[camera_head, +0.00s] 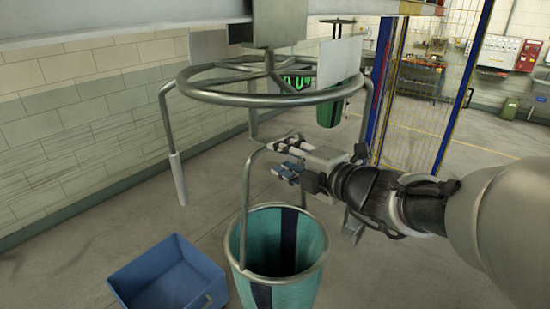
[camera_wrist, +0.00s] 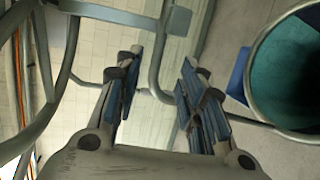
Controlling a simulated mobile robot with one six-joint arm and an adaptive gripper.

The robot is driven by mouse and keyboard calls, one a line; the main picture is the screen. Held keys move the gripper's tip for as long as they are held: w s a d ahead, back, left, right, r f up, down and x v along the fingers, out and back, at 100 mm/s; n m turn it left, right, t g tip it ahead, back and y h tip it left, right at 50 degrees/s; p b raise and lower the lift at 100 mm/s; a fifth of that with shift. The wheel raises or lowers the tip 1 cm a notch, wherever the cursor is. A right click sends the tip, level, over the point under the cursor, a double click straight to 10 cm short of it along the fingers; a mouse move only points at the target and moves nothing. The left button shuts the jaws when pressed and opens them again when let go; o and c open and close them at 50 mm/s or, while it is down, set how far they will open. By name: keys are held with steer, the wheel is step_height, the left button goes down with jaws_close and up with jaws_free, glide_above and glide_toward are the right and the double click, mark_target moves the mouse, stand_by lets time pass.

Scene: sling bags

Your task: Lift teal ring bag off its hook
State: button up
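The teal ring bag (camera_head: 312,245) has a dark stripe, a round metal rim and a tall bent-bar handle (camera_head: 246,205). It hangs open-mouthed and upright below the round metal rack (camera_head: 190,85) in the head view. It also shows at the right of the wrist view (camera_wrist: 272,60). My gripper (camera_head: 278,158) is at the height of the handle's top, to the right of its left upright. In the wrist view my gripper (camera_wrist: 155,85) has its blue-padded fingers spread, with a grey bent bar seen between and beyond them. Contact with the handle and the hook's hold are unclear.
A blue bin (camera_head: 165,275) stands on the floor left of the bag. Another green bag (camera_head: 328,112) hangs behind the rack. A downward rack arm with a pale sleeve (camera_head: 178,180) is at left. A blue post and yellow mesh fence (camera_head: 435,80) stand behind my arm.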

steer(key=b+x, duration=0.2)
steer(key=x, duration=0.3)
steer(key=shift+w, duration=0.35)
steer(key=shift+s+r, duration=0.1)
steer(key=shift+r, duration=0.05)
jaws_close()
steer(key=shift+r, duration=0.1)
stand_by(0.7)
